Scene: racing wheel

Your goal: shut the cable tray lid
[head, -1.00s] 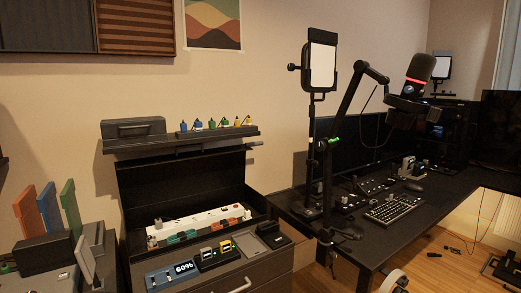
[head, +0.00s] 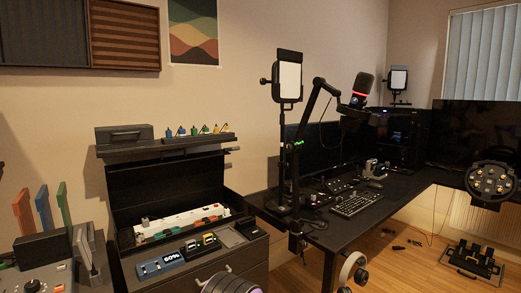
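The cable tray (head: 122,239) is a black open box on top of a dark drawer cabinet at left of centre in the head view. Its black lid (head: 150,190) stands raised upright at the back, so the tray is open. Inside lies a white power strip (head: 180,222) with several plugs and coloured pieces in front of it. Neither of my grippers can be seen.
A shelf (head: 165,149) holding a black case (head: 124,134) and coloured plugs is just above the lid. The desk (head: 335,225) with microphone and keyboard (head: 355,204) stands right.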

